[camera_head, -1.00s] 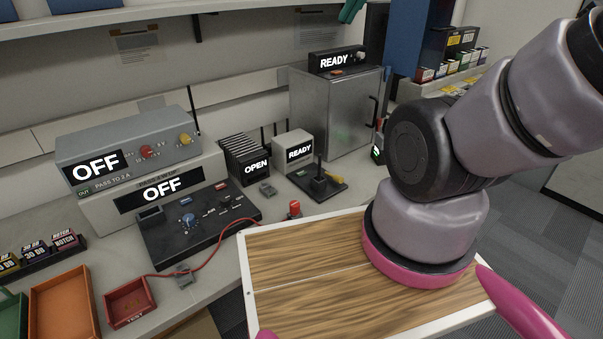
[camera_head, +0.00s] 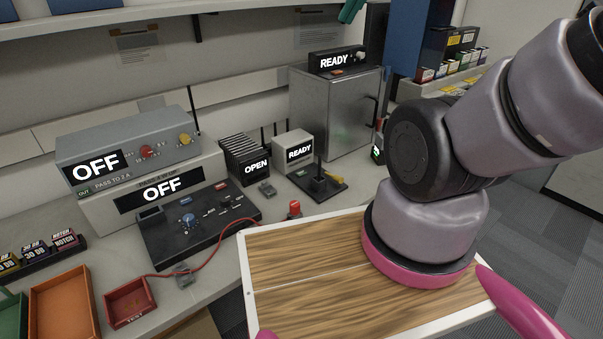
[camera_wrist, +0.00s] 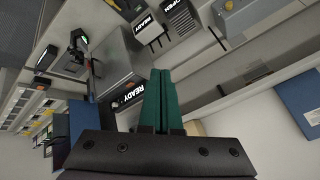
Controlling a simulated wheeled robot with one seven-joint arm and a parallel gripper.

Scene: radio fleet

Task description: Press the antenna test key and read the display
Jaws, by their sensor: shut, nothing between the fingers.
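My gripper (camera_wrist: 161,74) has teal fingers that lie together with nothing between them in the wrist view. Their tips show at the top edge of the head view (camera_head: 347,17), high above the bench and apart from everything on it. A small pale box (camera_head: 281,142) has a lit display reading READY. A black base with an upright post (camera_head: 318,184) stands in front of it. A black unit (camera_head: 335,60) on the metal cabinet (camera_head: 330,112) also reads READY. I cannot tell which control is the antenna test key.
Two stacked grey instruments (camera_head: 120,138) at the left read OFF. A black control panel (camera_head: 195,240) with a blue knob lies before them. A slotted rack (camera_head: 243,158) reads OPEN. Red (camera_head: 130,302) and orange (camera_head: 62,310) trays sit front left. My wooden-topped base fills the foreground.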

